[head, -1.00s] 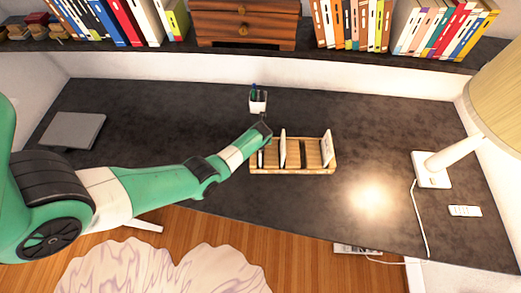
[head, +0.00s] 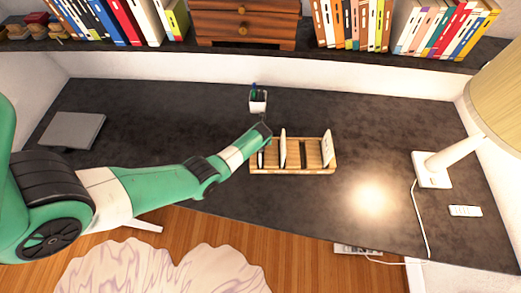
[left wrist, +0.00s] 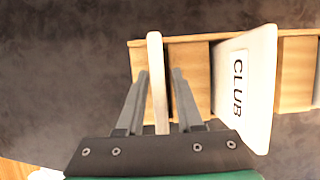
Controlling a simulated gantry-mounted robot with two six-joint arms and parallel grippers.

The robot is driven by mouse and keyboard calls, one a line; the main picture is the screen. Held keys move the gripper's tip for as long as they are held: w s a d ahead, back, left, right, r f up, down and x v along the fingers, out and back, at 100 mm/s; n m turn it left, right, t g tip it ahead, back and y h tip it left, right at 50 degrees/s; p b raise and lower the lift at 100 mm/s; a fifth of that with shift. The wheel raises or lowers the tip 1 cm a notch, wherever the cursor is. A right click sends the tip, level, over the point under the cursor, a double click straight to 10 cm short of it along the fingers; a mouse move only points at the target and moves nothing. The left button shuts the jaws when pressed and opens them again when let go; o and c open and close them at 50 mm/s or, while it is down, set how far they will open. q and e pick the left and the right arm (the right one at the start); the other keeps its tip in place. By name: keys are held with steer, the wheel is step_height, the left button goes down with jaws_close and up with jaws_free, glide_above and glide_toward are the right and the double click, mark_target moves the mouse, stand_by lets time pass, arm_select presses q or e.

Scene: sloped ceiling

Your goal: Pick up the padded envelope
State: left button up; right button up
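A wooden letter rack (head: 302,170) with several slots stands on the dark desk, and it also fills the right of the left wrist view (left wrist: 200,85). A thin pale envelope-like item (left wrist: 156,85) stands upright in its left slot, seen edge-on, so I cannot tell its padding. My left gripper (left wrist: 160,73) is open, with one finger on each side of this item. The left finger is very close to it; a small gap shows at the right finger. A white card reading CLUB (left wrist: 245,85) leans in the slot to the right. My right gripper is out of view.
Another pale item (head: 327,150) stands at the rack's right end. A pen cup (head: 258,101) stands just behind the rack. A lamp (head: 433,170) and a remote (head: 465,211) are at the right, a closed grey laptop-like slab (head: 73,130) at the left. The desk between is clear.

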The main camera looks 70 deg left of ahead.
arm_select(q)
jaws_close()
stand_by(1.1)
